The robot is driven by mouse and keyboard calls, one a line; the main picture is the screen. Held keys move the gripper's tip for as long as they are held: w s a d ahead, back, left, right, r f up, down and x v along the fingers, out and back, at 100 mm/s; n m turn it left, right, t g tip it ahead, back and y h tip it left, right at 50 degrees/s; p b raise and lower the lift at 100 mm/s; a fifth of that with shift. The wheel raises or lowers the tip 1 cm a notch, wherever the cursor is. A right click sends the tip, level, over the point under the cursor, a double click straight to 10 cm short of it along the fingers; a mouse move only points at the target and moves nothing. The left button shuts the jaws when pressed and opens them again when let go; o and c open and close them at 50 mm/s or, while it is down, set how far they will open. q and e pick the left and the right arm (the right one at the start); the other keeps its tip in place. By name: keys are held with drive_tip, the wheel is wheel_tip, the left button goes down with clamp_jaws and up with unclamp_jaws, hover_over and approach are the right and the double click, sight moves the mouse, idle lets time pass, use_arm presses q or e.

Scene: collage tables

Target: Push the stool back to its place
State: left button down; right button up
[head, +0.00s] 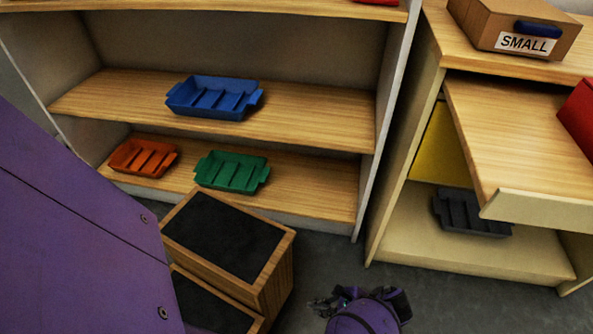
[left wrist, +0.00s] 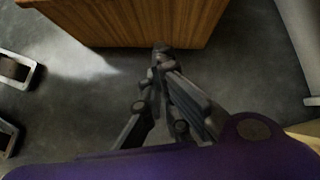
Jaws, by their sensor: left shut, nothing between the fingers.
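The stool (head: 225,235) is a wooden step stool with black tops on two steps. It stands on the floor in front of the shelf, with its lower step partly hidden behind my purple arm part. Its wooden side also shows at the top of the left wrist view (left wrist: 140,20). My left gripper (head: 315,306) is to the right of the stool in the head view, low down, shut and empty. In the left wrist view its fingertips (left wrist: 162,50) are together at the stool's lower edge; I cannot tell whether they touch. My right gripper is not in view.
A shelf (head: 320,185) behind the stool holds a blue tray (head: 214,97), an orange tray (head: 143,158) and a green tray (head: 232,172). A cabinet (head: 405,190) at the right has a protruding board (head: 520,140) and a dark tray (head: 470,213). Grey floor (head: 325,260) is clear between them.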

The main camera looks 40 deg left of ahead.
use_arm(q)
drive_tip(key=s+a+f+b, duration=0.3)
drive_tip(key=a+f, duration=0.3)
drive_tip(key=a, duration=0.3)
drive_tip(key=shift+s+f+m+g+y+b, duration=0.3)
drive_tip(key=shift+s+f+m+b, duration=0.1)
drive_tip(key=shift+s, duration=0.15)
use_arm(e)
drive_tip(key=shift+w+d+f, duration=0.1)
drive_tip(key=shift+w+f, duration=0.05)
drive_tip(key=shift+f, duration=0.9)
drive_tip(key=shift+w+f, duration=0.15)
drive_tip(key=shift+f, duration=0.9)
